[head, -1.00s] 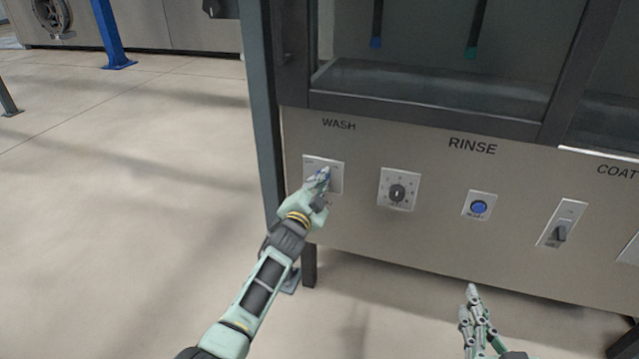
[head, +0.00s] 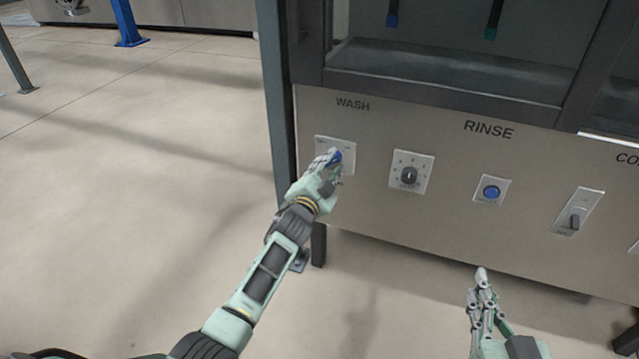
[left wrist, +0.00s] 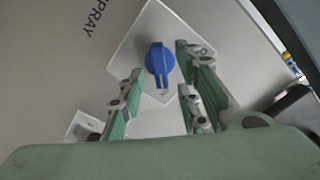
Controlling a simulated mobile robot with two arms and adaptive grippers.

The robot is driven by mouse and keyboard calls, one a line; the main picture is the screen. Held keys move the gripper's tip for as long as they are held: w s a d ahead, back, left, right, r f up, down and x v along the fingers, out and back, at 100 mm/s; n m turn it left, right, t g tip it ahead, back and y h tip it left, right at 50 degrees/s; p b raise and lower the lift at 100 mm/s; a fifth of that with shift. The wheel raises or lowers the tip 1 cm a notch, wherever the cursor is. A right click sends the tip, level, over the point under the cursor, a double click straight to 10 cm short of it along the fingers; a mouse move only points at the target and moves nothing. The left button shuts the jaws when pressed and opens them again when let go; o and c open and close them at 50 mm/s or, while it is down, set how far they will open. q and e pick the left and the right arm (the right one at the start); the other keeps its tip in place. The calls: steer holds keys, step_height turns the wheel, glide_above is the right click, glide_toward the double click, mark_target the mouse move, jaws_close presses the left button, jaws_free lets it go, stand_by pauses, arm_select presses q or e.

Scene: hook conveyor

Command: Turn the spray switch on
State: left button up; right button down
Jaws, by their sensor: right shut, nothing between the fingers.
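A blue rotary knob (left wrist: 160,62) sits on a white switch plate (left wrist: 146,25) in the left wrist view, with part of the word SPRAY printed on the panel nearby. My left gripper (left wrist: 159,75) is open, its fingers on either side of the knob; contact is not clear. In the head view, my left gripper (head: 327,168) is at the plate (head: 348,148) below the WASH label, hiding part of it. A bit of the blue knob (head: 336,157) shows there. My right gripper (head: 482,283) is shut and empty, low in front of the panel.
To the right on the panel are a dark dial (head: 409,175), a blue push button (head: 491,192) below RINSE and a dark lever switch (head: 574,221). A grey post (head: 276,100) stands at the panel's left edge. Open floor lies to the left.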

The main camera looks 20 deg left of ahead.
arm_select(q)
steer(key=s, duration=1)
steer(key=shift+a, duration=0.15)
